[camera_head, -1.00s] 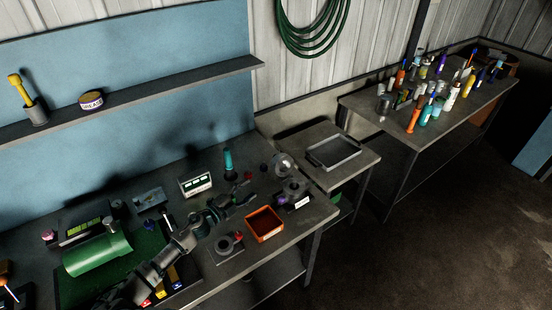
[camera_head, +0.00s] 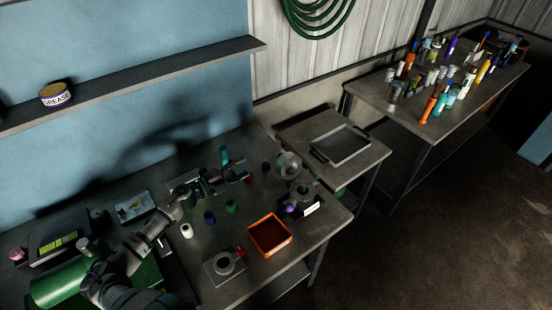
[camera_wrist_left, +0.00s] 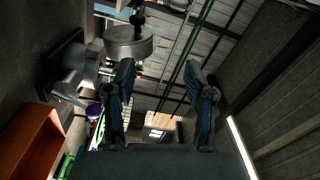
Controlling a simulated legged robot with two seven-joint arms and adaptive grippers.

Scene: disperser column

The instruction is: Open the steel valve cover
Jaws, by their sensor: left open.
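The steel valve (camera_head: 304,194) stands near the right end of the workbench. A round grey steel disc (camera_head: 289,165), which looks like its cover, is at the valve's back left; how it joins the body is unclear. In the left wrist view the steel disc (camera_wrist_left: 128,42) is large at upper left, beside the valve body (camera_wrist_left: 72,68). My left gripper (camera_head: 247,176) is left of the disc, apart from it. In the wrist view its two fingers (camera_wrist_left: 158,80) are spread with nothing between them. My right gripper is not in view.
An orange tray (camera_head: 291,238) and a small round fitting on a plate (camera_head: 224,263) are in front. Small coloured caps (camera_head: 209,217) and a teal bottle (camera_head: 224,155) are near my arm. A side table holds a grey tray (camera_head: 341,146). The green cylinder (camera_head: 62,285) is at left.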

